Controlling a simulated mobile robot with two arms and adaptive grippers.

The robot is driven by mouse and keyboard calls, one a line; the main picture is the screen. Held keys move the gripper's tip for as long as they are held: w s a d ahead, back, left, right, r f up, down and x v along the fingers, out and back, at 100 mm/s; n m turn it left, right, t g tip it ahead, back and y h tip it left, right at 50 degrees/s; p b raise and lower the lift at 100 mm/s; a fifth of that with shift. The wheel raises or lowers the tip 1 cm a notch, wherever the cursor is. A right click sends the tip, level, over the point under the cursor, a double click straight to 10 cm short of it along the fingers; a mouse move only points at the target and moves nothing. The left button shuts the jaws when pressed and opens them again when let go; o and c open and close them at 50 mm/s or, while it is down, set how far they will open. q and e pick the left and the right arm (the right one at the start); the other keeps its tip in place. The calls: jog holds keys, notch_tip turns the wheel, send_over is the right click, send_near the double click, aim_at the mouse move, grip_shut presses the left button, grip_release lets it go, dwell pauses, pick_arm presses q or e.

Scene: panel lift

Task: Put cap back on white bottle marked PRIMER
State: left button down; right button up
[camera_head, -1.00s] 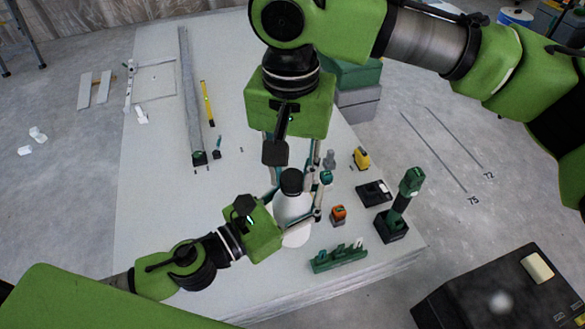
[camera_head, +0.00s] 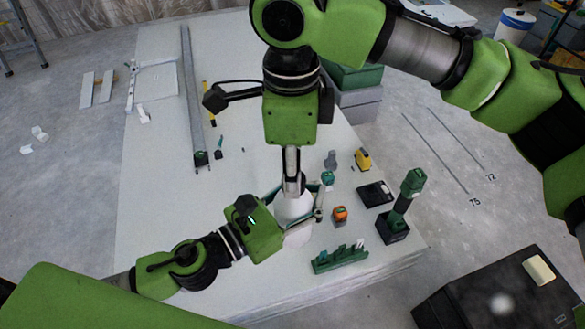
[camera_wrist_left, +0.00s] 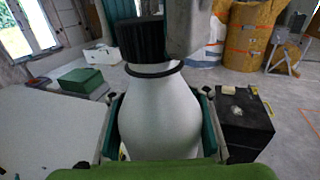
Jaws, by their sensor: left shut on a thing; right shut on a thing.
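The white bottle (camera_head: 293,210) stands upright above the table's near part, with my left gripper (camera_head: 296,206) shut around its body. In the left wrist view the bottle (camera_wrist_left: 160,115) fills the middle, its shoulder narrowing to the neck. The black ribbed cap (camera_wrist_left: 143,40) sits at the top of the neck, with a slightly tilted dark ring below it. Whether it is fully seated I cannot tell. My right gripper (camera_head: 292,184) comes down from above and is shut on the cap, which its fingers mostly hide in the head view. No PRIMER marking is readable.
On the table (camera_head: 160,220), right of the bottle, are an orange-topped item (camera_head: 340,214), a black tray (camera_head: 375,194), a green drill (camera_head: 403,205), a yellow item (camera_head: 362,159) and a green rack (camera_head: 340,258). A long grey rail (camera_head: 192,95) lies behind.

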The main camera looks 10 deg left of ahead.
jog(key=o, duration=0.8)
jog(key=shift+c, duration=0.2)
jog(key=shift+r, duration=2.3)
jog(key=shift+c, duration=0.4)
